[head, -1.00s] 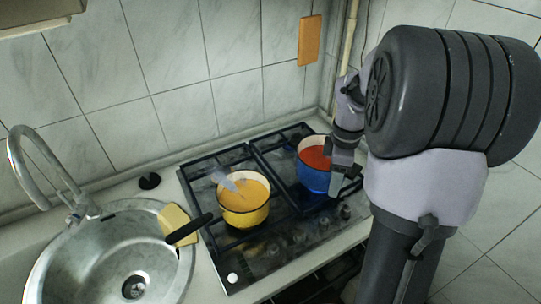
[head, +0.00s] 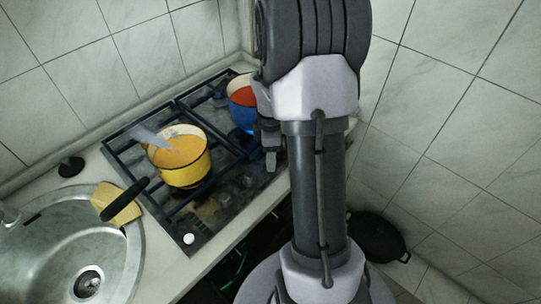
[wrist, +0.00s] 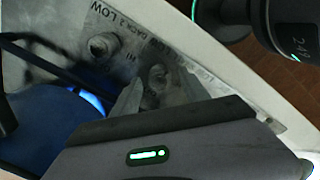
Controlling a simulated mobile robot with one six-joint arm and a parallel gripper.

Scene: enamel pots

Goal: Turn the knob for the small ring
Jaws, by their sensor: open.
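The stove's control panel shows in my wrist view with one metal knob (wrist: 103,46) at upper left and another knob (wrist: 157,77) nearer my fingers. Printed lettering including "LOW" and "HI" runs by them. My gripper (wrist: 153,88) is open, its fingers around or just above the nearer knob; contact cannot be told. In the head view my gripper (head: 270,158) is at the stove's right front, partly behind my arm. More knobs (head: 235,188) line the front of the stove (head: 205,213). Which knob serves the small ring cannot be read.
A blue pot (head: 242,113) with red contents stands at the back right, blue flame beneath it. A yellow pot (head: 184,172) with a utensil is on the left. A dark pan (head: 377,237) is low at right.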

